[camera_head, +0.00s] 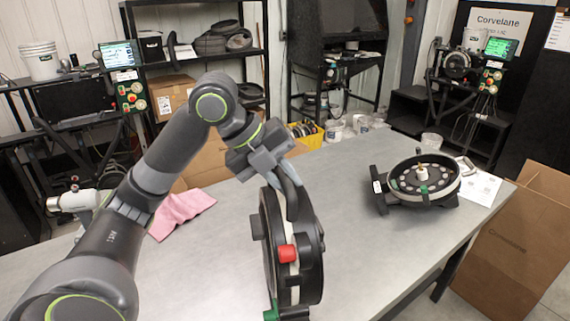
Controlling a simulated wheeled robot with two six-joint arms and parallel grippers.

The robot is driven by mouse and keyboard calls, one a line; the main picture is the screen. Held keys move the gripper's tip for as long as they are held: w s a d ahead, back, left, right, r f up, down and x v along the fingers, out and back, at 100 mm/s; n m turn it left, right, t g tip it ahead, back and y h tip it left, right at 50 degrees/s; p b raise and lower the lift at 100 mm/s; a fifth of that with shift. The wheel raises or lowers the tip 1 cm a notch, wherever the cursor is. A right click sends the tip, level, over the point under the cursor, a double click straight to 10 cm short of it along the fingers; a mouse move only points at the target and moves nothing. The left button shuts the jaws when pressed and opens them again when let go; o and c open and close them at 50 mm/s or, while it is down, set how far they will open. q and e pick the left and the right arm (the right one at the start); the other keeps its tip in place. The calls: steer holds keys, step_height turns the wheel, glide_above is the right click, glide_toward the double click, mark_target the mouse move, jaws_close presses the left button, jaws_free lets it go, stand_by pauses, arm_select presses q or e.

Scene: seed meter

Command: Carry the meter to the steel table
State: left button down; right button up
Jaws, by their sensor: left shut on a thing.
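A black seed meter (311,262) with a pale rim band, a red knob and a green part at its bottom is held upright, edge toward me, over the grey steel table (370,190). My left gripper (287,190) is shut on the top of this meter. Whether the meter's bottom touches the table I cannot tell. My right gripper is not in view.
A pink cloth (182,212) lies on the table at the left. White papers (480,186) lie at the right edge, beside a cardboard box (522,235) on the floor. A clear cup (431,143) stands at the far edge. The table's middle is clear.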

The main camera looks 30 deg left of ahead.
mark_target(284, 199)
arm_select(q)
steer(key=shift+f, duration=0.6)
steer(key=shift+f+p, duration=0.45)
steer(key=shift+f, duration=1.2)
steer(key=c, duration=1.8)
jaws_free()
steer(key=shift+f, duration=0.15)
steer(key=o, duration=0.5)
steer(key=shift+s, duration=0.1)
steer(key=shift+c, duration=0.2)
